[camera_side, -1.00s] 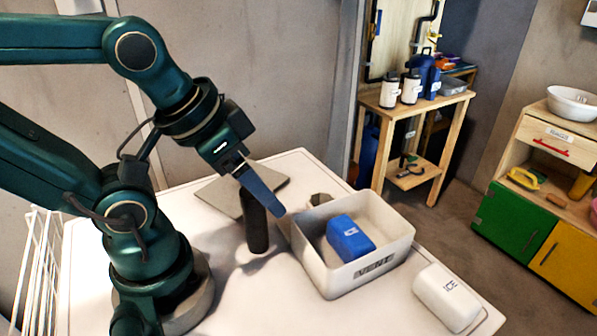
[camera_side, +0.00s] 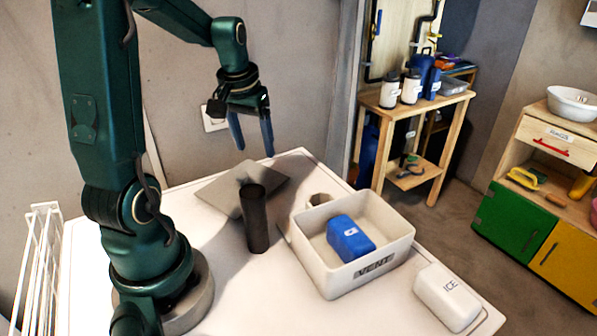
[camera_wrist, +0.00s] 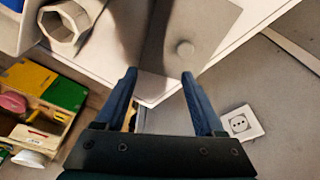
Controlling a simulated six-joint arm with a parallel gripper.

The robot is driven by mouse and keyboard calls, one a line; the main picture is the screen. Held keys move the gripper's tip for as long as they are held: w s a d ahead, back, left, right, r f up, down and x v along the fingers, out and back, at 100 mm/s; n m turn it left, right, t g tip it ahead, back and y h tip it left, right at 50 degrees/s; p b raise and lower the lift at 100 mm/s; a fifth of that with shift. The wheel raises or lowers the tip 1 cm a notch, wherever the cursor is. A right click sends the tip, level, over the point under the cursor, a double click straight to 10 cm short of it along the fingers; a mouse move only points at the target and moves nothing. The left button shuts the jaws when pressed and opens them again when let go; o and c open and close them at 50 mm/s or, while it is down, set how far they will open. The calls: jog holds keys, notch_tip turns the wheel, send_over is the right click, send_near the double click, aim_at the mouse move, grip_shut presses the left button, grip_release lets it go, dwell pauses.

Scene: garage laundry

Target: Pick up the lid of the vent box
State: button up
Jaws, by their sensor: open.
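The vent box (camera_side: 350,281) is an open, pale box marked VENT on the white table, with a blue block (camera_side: 349,239) inside. A flat grey plate (camera_side: 224,192), which looks like its lid, lies on the table at the back, left of the box. My gripper (camera_side: 254,151) is open and empty, raised above the table's back edge, apart from the plate.
A dark upright cylinder (camera_side: 257,222) stands in front of the plate and hides part of it. A pale hollow ring (camera_side: 319,200) sits behind the box. A white ICE container (camera_side: 447,298) is at the right. A wall socket (camera_side: 213,119) is behind my gripper.

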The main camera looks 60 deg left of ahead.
aim_at(241, 174)
jog(key=shift+n+g+h, duration=0.3)
jog(key=shift+n+g, duration=0.2)
jog(key=shift+n, duration=0.4)
jog(key=s+a+f, duration=0.2)
jog(key=a+f, duration=0.1)
jog(key=shift+s+a+f, duration=0.1)
jog(key=shift+s, duration=0.25)
jog(key=shift+w+a+f, duration=0.1)
jog(key=shift+f, duration=1.1)
jog(key=shift+w+a+f, duration=0.1)
jog(key=shift+f, duration=1.1)
grip_shut()
